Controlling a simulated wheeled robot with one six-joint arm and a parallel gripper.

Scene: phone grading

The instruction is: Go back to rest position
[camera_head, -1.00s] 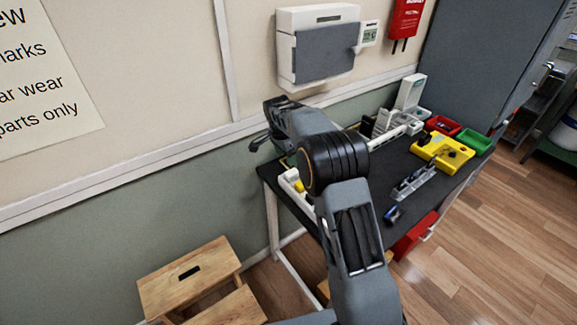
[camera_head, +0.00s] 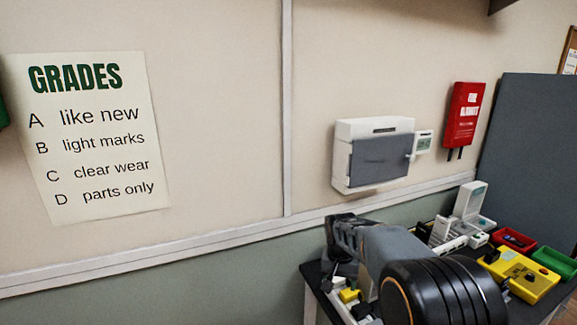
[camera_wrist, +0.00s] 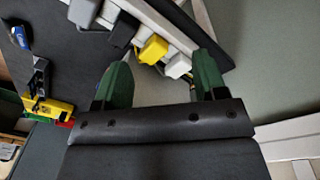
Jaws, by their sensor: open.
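My gripper (camera_wrist: 163,80) shows in the wrist view with its two green fingers wide apart and nothing held between them. Beyond the fingers are a yellow plug-like block (camera_wrist: 153,50) and white blocks along the edge of the dark table. In the head view my arm reaches from the bottom right toward the table's left end. The fingers are not clear there, largely hidden by my arm.
A grey wall box (camera_head: 380,158) and a red fire-blanket case (camera_head: 463,115) hang above. A grades poster (camera_head: 92,135) is on the left wall.

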